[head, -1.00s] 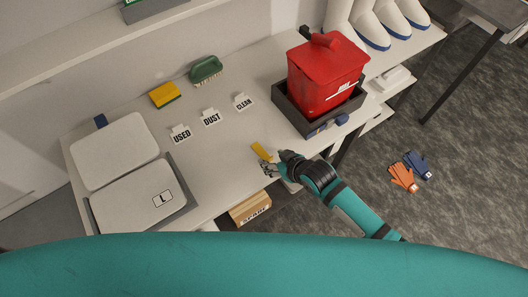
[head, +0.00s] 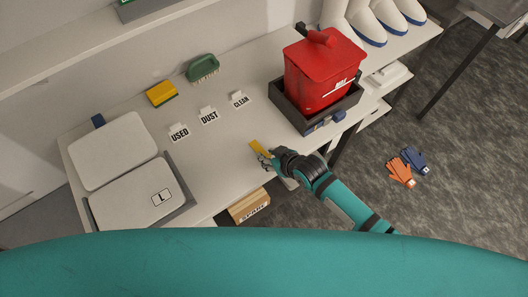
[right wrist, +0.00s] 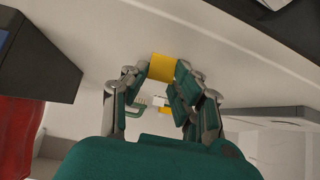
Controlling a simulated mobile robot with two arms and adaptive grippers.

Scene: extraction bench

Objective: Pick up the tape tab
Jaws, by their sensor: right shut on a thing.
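The tape tab (head: 259,147) is a small flat yellow strip near the front edge of the white bench. My right gripper (head: 267,162) is at its near end. In the right wrist view the yellow tab (right wrist: 162,66) sits between the fingertips of my right gripper (right wrist: 163,76), which is shut on it. The fingers cover part of the tab. I cannot tell whether the tab is touching the bench. My left gripper is not in view.
A red bin (head: 322,72) stands in a dark tray (head: 288,109) right of the gripper. USED, DUST and CLEAN labels (head: 209,116), a yellow sponge (head: 161,93) and a green brush (head: 203,67) lie behind. A white case (head: 133,200) is left. Bench between is clear.

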